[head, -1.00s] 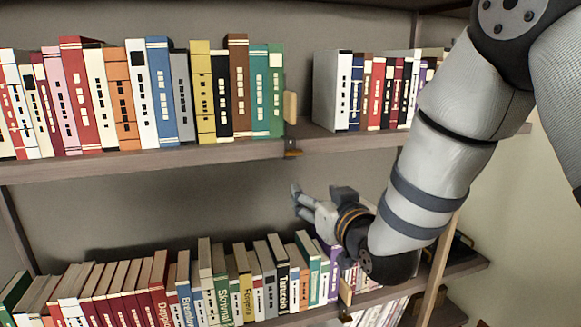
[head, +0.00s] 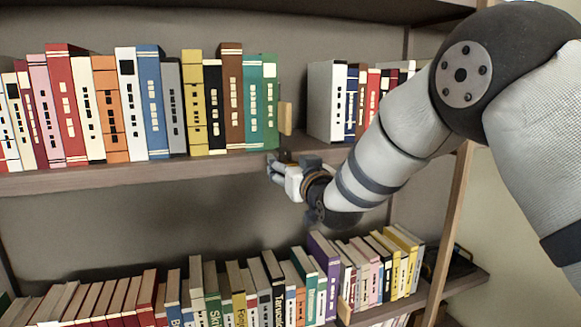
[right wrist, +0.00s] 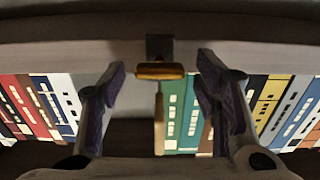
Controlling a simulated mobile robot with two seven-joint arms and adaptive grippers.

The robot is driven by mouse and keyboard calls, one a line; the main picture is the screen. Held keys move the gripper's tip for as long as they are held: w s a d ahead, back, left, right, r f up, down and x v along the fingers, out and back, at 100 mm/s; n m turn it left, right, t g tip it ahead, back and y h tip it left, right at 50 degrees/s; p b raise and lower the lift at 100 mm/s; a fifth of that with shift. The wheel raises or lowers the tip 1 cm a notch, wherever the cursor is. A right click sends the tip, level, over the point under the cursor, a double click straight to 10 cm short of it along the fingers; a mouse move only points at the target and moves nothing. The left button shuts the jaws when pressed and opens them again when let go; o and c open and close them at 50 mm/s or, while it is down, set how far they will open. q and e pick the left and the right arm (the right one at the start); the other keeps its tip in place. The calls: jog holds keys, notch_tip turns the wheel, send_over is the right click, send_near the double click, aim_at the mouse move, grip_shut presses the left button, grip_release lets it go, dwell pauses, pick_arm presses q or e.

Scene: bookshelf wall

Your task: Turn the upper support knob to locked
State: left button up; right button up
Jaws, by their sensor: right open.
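The upper support knob (right wrist: 160,71) is a small orange-brown bar on a dark bracket (right wrist: 159,46) at the shelf edge. In the right wrist view it lies crosswise between my fingertips, with a gap on each side. In the head view the dark bracket (head: 285,155) shows at the upper shelf's front edge, below the wooden support (head: 285,118); I cannot make out the knob there behind my gripper. My right gripper (head: 272,169) is open at that edge, with nothing held. My left gripper is not in view.
Books (head: 154,100) fill the upper shelf (head: 130,178) left of the support, and more books (head: 352,95) stand to its right. A lower row of books (head: 265,285) stands beneath. The space between the shelves in front of the back panel is free.

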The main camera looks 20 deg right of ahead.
jog(key=c, duration=1.2)
jog(key=shift+o, duration=0.3)
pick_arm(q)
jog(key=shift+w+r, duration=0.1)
pick_arm(e)
jog(key=shift+s+r+m+p, duration=0.15)
jog(key=shift+m+p, duration=0.2)
jog(key=shift+m, duration=0.65)
jog(key=m, duration=0.2)
jog(key=shift+d+m+p, duration=0.1)
jog(key=shift+m+p, duration=0.25)
jog(key=shift+m, duration=0.05)
jog(key=m, duration=0.2)
jog(key=shift+m, duration=0.3)
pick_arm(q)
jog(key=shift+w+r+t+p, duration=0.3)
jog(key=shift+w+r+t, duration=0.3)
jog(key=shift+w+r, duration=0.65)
pick_arm(e)
jog(key=shift+f+m, duration=0.15)
jog(key=shift+m, duration=0.7)
jog(key=shift+f+m, duration=0.15)
jog(key=shift+m, duration=0.7)
